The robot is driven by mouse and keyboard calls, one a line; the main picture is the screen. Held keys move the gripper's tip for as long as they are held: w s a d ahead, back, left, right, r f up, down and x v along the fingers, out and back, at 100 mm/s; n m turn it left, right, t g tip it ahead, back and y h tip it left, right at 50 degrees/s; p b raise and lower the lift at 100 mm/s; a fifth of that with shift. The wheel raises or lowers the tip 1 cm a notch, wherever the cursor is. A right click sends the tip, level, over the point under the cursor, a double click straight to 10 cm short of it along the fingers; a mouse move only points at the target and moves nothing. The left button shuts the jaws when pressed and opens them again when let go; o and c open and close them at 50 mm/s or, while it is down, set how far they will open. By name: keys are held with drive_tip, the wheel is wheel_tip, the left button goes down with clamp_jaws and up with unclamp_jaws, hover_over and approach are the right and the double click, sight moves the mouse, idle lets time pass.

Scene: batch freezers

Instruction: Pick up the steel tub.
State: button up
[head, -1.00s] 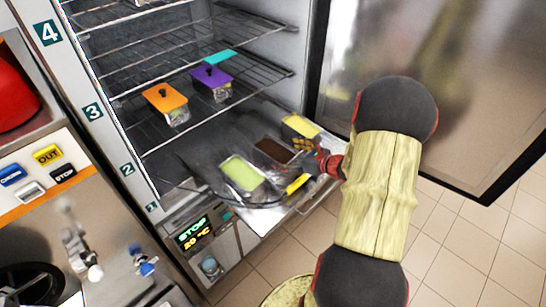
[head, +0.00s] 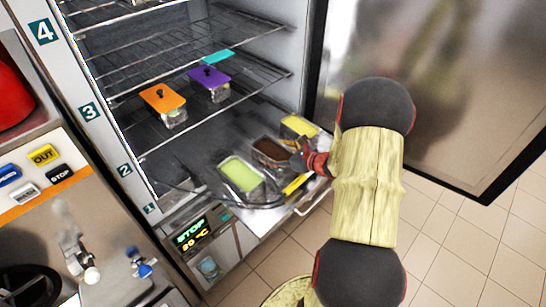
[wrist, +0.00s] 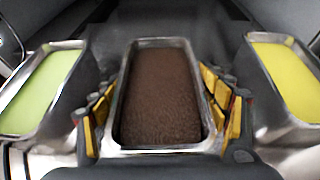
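Several open steel tubs sit on the bottom of the cabinet. One holds brown contents (head: 272,152), one green (head: 241,175) and one yellow (head: 299,125). In the wrist view the brown tub (wrist: 165,95) fills the middle, with the green tub (wrist: 40,90) at left and the yellow tub (wrist: 288,80) at right. My gripper (wrist: 162,108) has its yellow-padded fingers on either side of the brown tub, close along its long walls. The pads' faces show, so it looks open around the tub; contact is unclear. In the head view my gripper (head: 301,157) is at the brown tub's right end.
Wire shelves (head: 190,55) hang above the tubs. Lidded tubs stand on one, with orange (head: 162,97) and purple (head: 210,77) lids. The open cabinet door (head: 430,110) is at right, beside my arm. A control panel (head: 190,232) is below the tubs.

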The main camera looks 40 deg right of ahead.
drive_tip(key=c, duration=1.1)
drive_tip(key=shift+c, duration=0.7)
